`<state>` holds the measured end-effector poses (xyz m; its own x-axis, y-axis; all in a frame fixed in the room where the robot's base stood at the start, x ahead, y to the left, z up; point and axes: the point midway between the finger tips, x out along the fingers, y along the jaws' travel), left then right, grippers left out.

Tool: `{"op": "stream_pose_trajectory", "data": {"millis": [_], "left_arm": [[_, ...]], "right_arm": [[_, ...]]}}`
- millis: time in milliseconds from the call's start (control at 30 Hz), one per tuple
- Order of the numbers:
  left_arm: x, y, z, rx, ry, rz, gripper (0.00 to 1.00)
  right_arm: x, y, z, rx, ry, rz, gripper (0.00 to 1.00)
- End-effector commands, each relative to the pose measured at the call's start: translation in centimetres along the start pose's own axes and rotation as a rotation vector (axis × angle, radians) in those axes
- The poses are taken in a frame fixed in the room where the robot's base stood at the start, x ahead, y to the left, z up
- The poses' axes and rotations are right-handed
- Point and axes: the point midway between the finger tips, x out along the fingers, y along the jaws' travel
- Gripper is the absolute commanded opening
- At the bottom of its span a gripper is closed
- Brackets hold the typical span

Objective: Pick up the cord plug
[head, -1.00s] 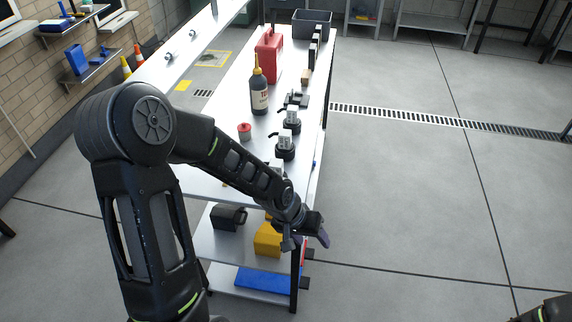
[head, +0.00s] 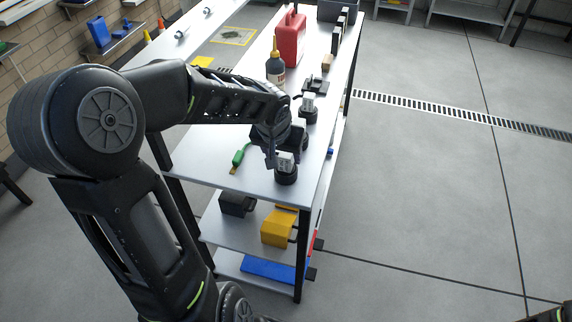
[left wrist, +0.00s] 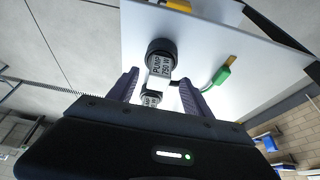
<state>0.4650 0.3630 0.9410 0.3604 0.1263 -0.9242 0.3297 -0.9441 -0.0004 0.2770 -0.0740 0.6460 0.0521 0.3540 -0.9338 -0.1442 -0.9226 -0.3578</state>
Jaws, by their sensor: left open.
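The cord plug is a green piece with a brown-yellow tip (head: 237,159), lying on the near part of the white bench top. My left gripper (head: 272,150) is over the bench, to the right of the plug and close to the nearest pump (head: 286,170). In the left wrist view its two fingers (left wrist: 160,92) are apart, with nothing held between them. The pump (left wrist: 160,60), labelled "PUMP 750 W", appears just beyond the fingertips.
A second pump (head: 308,108), a bottle (head: 276,70) and a red canister (head: 291,38) stand farther along the bench top (head: 255,185). The lower shelf holds a yellow object (head: 279,228) and a dark one. Open floor lies to the right.

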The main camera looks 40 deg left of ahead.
Motion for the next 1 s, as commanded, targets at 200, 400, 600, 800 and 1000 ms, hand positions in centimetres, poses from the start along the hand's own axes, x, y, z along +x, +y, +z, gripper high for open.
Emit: {"op": "stream_pose_trajectory", "data": {"millis": [200,400,600,800,1000], "left_arm": [[0.2,0.0,0.0,-0.001,0.002,0.001,0.58],[0.8,0.0,-0.1,0.001,-0.002,0.0,0.58],[3.6,0.0,-0.4,0.0,-0.005,0.003,0.58],[5.5,0.0,-0.4,0.0,-0.001,0.001,0.58],[5.5,0.0,-0.5,0.0,0.0,0.001,0.58]], "right_arm": [[0.0,0.0,0.0,0.0,0.0,0.0,0.36],[-0.1,0.0,0.0,0.0,0.0,0.0,0.36],[-0.5,-0.1,0.0,0.001,-0.001,0.001,0.36],[-0.2,-0.1,0.0,0.001,-0.001,0.001,0.36],[-0.2,-0.1,0.0,0.001,0.0,0.001,0.36]]}}
